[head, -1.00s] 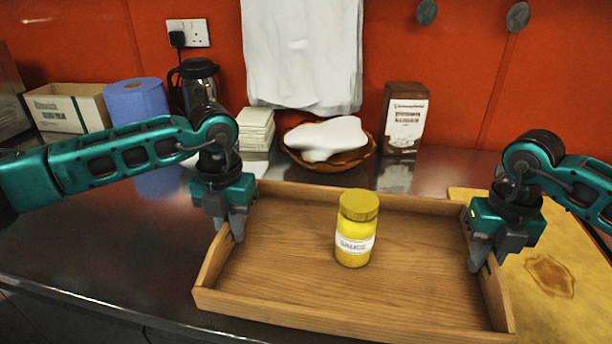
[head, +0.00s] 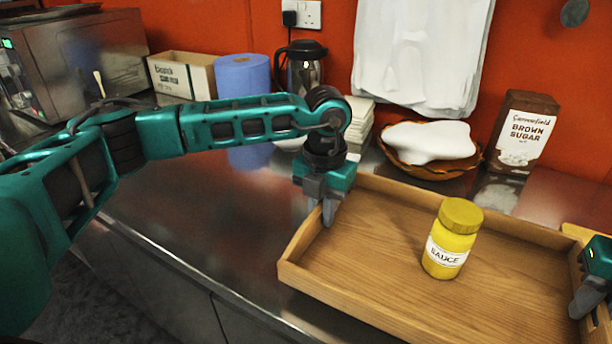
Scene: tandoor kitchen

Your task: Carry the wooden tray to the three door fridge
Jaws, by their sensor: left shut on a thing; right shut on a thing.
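The wooden tray (head: 350,288) is at the lower right of the head view, over the steel counter; I cannot tell whether it touches the counter. A yellow sauce jar (head: 452,240) stands upright in it. My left gripper (head: 326,212) is shut on the tray's left side wall. My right gripper (head: 588,296) is at the right picture edge, partly cut off, shut on the tray's right side wall. The tray's near right corner is out of view. The three door fridge is not in view.
Behind the tray are a basket with a white cloth (head: 430,142), a brown sugar bag (head: 522,132) and stacked napkins (head: 360,122). A flask (head: 303,72), blue paper roll (head: 243,77), box (head: 183,74) and steel oven (head: 85,62) stand further left. The counter (head: 190,215) left of the tray is clear.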

